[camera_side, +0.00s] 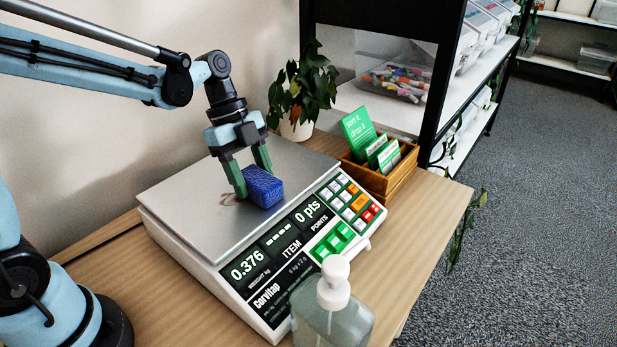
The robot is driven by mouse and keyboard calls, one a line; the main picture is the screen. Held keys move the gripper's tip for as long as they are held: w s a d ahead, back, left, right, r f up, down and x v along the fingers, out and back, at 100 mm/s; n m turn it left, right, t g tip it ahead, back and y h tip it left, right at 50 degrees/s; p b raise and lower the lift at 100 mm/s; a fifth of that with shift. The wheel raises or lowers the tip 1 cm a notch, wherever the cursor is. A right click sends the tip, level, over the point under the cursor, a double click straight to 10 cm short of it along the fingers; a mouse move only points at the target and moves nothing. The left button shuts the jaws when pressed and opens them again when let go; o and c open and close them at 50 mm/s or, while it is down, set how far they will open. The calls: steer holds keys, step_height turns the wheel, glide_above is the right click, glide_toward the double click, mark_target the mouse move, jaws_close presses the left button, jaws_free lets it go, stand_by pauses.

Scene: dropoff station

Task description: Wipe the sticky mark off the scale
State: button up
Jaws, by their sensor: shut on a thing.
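The scale (190,208) stands on the wooden table, with a flat grey metal plate and a front panel of displays and keys. Its display (248,265) reads 0.376. A blue block that looks like a sponge (264,187) is on or just above the plate, near its front right edge. My gripper (252,182) points down and is shut on the blue sponge with its green fingers. A faint brownish mark (229,199) shows on the plate just left of the sponge, partly behind a finger. Whether the mark continues under the sponge is hidden.
A clear pump bottle (333,310) stands in front of the scale. A wooden box with green cards (378,167) stands behind its right end. A potted plant (300,95) is behind the scale. The table's right edge (440,232) drops to carpet.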

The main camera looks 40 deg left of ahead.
mark_target(238, 208)
steer(key=shift+w, duration=2.75)
steer(key=shift+s, duration=5.35)
step_height(238, 208, up, 8)
